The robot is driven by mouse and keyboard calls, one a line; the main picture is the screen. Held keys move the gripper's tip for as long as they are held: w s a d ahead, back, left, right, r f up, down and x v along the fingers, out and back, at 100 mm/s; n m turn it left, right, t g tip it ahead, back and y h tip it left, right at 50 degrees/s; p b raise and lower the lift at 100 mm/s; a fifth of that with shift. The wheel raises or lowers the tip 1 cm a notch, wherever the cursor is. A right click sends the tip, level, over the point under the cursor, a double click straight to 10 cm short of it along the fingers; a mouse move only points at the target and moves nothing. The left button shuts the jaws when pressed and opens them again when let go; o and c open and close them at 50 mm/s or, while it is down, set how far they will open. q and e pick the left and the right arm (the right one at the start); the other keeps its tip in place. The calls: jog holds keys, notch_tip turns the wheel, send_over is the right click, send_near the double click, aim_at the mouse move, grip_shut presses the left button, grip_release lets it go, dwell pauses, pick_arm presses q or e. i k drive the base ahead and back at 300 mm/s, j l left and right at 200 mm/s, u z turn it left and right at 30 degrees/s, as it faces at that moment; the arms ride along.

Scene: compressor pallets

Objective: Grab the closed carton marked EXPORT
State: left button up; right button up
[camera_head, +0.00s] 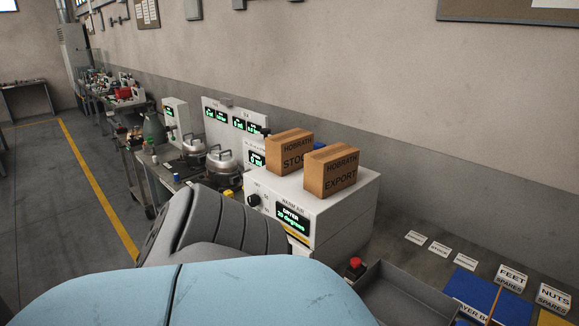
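The brown carton marked HOBRATH EXPORT (331,172) sits upright on top of a white dryer box (325,213), at its right front. Its top looks closed. Another brown carton marked HOBRATH with partly hidden letters starting STO (287,154) stands behind it to the left. The EXPORT carton covers part of that one's right side. Neither of my grippers shows in the head view.
The dryer has a green display and a dark knob. A red button (355,264) and a grey tray (405,295) are in front at right. FEET (511,278) and NUTS (553,298) spares boxes lie further right. Metal pots (222,165) and lit display panels are at left.

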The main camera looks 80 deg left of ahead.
aim_at(328, 170)
jog(key=u, duration=1.85)
